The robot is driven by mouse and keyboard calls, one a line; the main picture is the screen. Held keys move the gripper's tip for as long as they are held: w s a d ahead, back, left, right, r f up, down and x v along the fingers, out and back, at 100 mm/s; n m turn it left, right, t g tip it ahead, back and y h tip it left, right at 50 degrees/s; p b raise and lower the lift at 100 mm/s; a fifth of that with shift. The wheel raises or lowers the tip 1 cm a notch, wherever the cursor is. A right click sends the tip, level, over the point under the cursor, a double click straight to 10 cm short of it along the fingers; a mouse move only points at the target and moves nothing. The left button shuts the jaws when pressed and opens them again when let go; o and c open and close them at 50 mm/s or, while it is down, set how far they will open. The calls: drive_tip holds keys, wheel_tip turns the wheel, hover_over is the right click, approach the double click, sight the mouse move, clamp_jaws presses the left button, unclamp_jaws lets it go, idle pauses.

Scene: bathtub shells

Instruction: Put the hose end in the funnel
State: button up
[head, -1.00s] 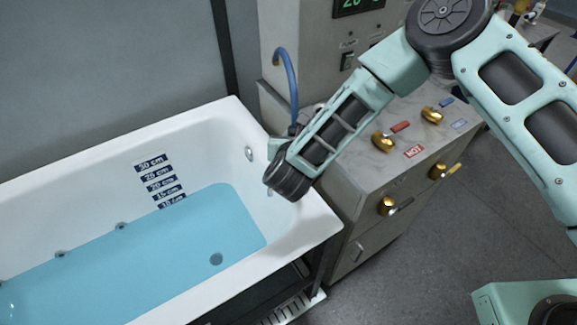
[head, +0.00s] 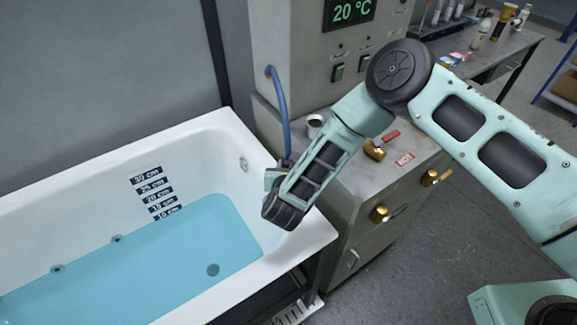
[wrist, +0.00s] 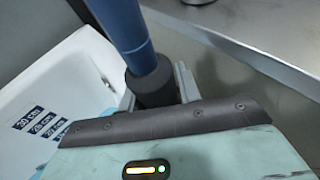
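The blue hose (head: 281,105) runs from a port in the grey cabinet down to my gripper (head: 277,178), over the near right end of the tub. In the wrist view, the hose (wrist: 122,22) ends in a black collar (wrist: 152,86) that sits between the fingers of my gripper (wrist: 155,92). The gripper is shut on it; the hose tip below is hidden by the gripper body. A small white round piece with a dark opening (head: 314,120) stands on the counter behind my arm; it may be the funnel, but I cannot tell for sure.
The white bathtub (head: 190,140) holds blue water and a depth scale (head: 152,192). The grey counter (head: 350,178) beside it carries brass valves (head: 375,150) and a red tag. The cabinet's display (head: 350,10) reads 20 °C. A cluttered bench (head: 480,50) stands behind.

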drive_tip(key=shift+o, duration=1.1)
drive_tip(key=shift+r, duration=0.1)
drive_tip(key=shift+r, duration=0.15)
drive_tip(key=d+b+v, duration=0.1)
drive_tip(key=b+v, duration=0.2)
drive_tip(key=v, duration=0.9)
drive_tip(key=s+a+r+n+g+y, duration=0.2)
drive_tip(key=a+r+n+g+y, duration=0.3)
drive_tip(key=n, duration=0.7)
drive_tip(key=s+a+r+n+g+y, duration=0.25)
drive_tip(key=r+n, duration=0.45)
drive_tip(key=n, duration=0.5)
drive_tip(key=s+d+r+n+g+h, duration=0.3)
drive_tip(key=s+d+r+n, duration=0.1)
drive_tip(key=s+d+n, duration=0.4)
drive_tip(key=s+d+r+n+g+h, duration=0.3)
drive_tip(key=s+d+n, duration=0.5)
drive_tip(key=d+n, duration=0.4)
drive_tip(key=shift+s+d+r+n, duration=0.3)
drive_tip(key=shift+d+r, duration=0.15)
drive_tip(key=shift+d, duration=0.4)
